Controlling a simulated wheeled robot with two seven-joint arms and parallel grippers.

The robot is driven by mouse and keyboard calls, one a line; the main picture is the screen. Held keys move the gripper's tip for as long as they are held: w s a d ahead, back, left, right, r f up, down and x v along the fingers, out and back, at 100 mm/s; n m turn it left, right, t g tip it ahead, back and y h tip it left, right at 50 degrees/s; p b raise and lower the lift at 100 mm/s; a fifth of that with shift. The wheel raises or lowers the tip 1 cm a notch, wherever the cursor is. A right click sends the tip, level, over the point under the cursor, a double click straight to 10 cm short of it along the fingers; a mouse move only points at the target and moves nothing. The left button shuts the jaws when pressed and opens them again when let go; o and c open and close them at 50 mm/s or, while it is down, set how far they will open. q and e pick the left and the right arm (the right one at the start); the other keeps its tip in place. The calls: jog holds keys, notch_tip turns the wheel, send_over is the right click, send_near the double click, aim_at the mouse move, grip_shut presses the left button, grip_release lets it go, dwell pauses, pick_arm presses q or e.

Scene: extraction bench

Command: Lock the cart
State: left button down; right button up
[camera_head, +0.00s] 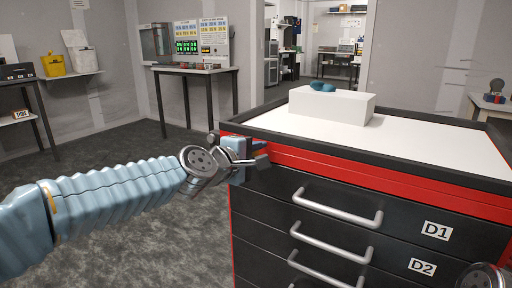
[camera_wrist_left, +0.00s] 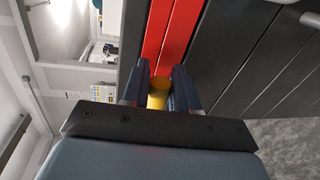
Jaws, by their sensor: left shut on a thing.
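The cart (camera_head: 475,190) is a black and red drawer cabinet with a white top. My left gripper (camera_head: 258,155) is at the cart's front left corner, by the red band below the top. In the left wrist view the gripper (camera_wrist_left: 161,72) is shut on a small yellow cylindrical piece (camera_wrist_left: 158,93), in front of the cart's red strips (camera_wrist_left: 178,35). Where the yellow piece meets the cart is hidden by the fingers.
A white box (camera_head: 335,106) with a blue object (camera_head: 322,87) on it stands on the cart top. Drawer handles (camera_head: 338,208) stick out from the cart's front, labelled D1 and D2. Open grey floor (camera_head: 150,225) lies left of the cart. A side table (camera_head: 195,70) stands behind.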

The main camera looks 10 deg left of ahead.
pick_arm(q)
jog(key=shift+f+m, duration=0.3)
jog(key=shift+m, duration=0.2)
jog(key=c, duration=1)
grip_release()
jog(key=shift+r, duration=0.1)
jog(key=shift+s+a+r, duration=0.1)
jog(key=shift+s+a, duration=0.05)
jog(key=shift+s, duration=0.2)
jog(key=p+v, duration=0.1)
jog(key=v, duration=1.2)
jog(key=shift+s, duration=0.1)
